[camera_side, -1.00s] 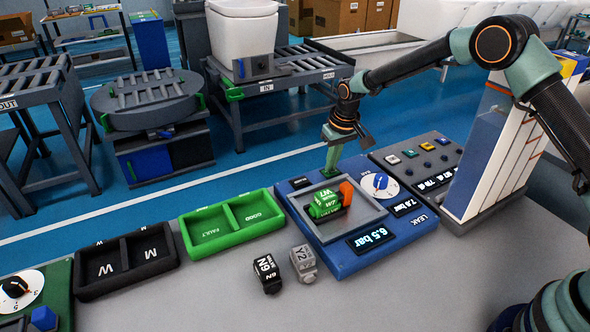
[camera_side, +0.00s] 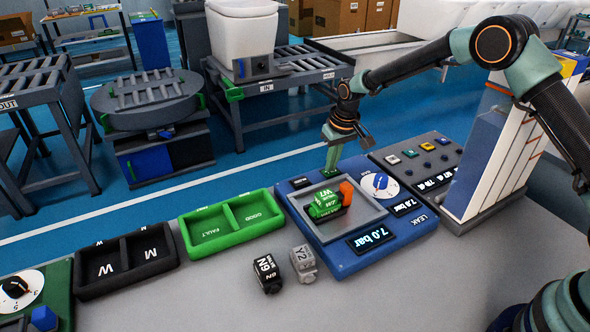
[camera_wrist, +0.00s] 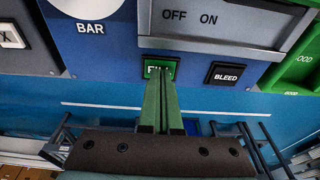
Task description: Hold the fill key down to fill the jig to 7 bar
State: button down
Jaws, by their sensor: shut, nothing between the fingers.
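The blue leak jig (camera_side: 400,237) stands on the bench, and its front display (camera_side: 371,239) reads 7.0 bar. A green valve marked W7 (camera_side: 325,203) sits in its grey tray beside an orange block (camera_side: 346,192). My gripper (camera_side: 331,172) points down at the jig's far edge. In the wrist view my gripper (camera_wrist: 161,82) has its green fingers together, tips at the green-lit fill key (camera_wrist: 158,68), covering part of its label. The tips appear to touch the key. The black BLEED key (camera_wrist: 227,75) is beside it, clear of the fingers.
A dial (camera_side: 380,186) and a smaller 7.0 bar display (camera_side: 407,206) are on the jig. A panel with coloured buttons (camera_side: 422,153) adjoins it. A green two-part tray (camera_side: 232,226) and two loose valves, black (camera_side: 267,273) and grey (camera_side: 304,262), are nearby.

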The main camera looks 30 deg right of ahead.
jog(key=shift+r, duration=3.25)
jog(key=shift+r, duration=0.1)
jog(key=s+d+r+t, duration=0.2)
jog(key=s+d+r, duration=0.1)
jog(key=s+r, duration=0.85)
jog(key=s+d+r+t, duration=0.1)
jog(key=s+r, duration=0.2)
jog(key=s, duration=1.2)
jog(key=shift+s+d, duration=0.25)
jog(key=shift+s, duration=0.05)
